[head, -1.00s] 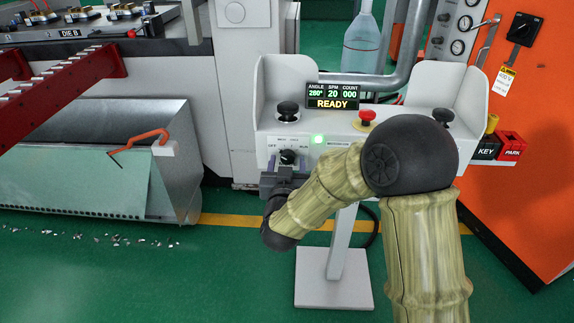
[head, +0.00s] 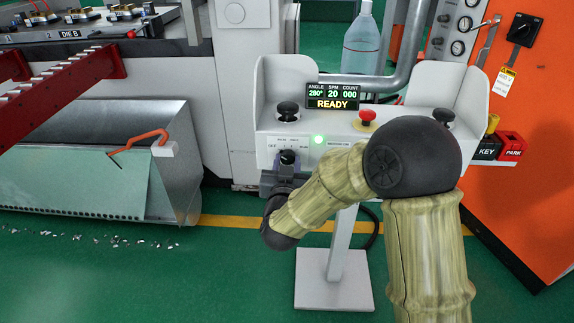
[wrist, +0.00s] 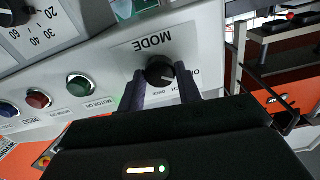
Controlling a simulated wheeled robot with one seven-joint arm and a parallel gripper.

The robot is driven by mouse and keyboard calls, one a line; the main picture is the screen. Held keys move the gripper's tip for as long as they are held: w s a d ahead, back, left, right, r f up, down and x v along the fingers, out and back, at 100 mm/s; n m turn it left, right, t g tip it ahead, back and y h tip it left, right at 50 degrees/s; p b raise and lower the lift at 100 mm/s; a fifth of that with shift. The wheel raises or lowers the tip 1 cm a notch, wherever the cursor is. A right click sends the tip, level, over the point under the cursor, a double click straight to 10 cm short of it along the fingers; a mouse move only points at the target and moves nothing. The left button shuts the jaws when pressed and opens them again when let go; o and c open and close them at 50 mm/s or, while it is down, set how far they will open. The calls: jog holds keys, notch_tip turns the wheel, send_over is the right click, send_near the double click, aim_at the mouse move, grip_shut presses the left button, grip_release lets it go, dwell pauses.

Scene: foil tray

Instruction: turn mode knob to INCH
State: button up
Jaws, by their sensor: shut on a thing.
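The black mode knob (head: 288,157) sits on the front of the white control pedestal (head: 350,170), among small labels, with OFF on its left. In the wrist view the knob (wrist: 160,70) is under the MODE lettering, and a pale pointer mark faces lower right, toward the OFF and INCH labels. I cannot tell exactly which label it points to. My gripper (wrist: 163,84) is shut on the knob, one dark finger on each side. In the head view my gripper (head: 285,172) is at the knob from below and hides part of its plate.
A green lit button (head: 318,140) is right of the knob. A black knob (head: 288,110) and a red mushroom button (head: 367,117) stand on the pedestal top. The display (head: 333,97) reads READY. A metal bin (head: 178,180) is at left.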

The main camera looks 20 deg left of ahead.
jog(key=m+b, duration=0.1)
jog(key=m, duration=0.1)
jog(key=m+b, duration=0.2)
jog(key=shift+f+m, duration=0.2)
jog(key=shift+m, duration=0.2)
jog(key=shift+r+m+b, duration=0.1)
jog(key=shift+m+b, duration=0.65)
jog(key=shift+m, duration=0.35)
jog(key=o, duration=1)
jog(key=shift+r, duration=0.1)
jog(key=p+v, duration=0.1)
jog(key=v, duration=1.6)
jog(key=shift+s, duration=0.2)
jog(key=shift+d, duration=0.1)
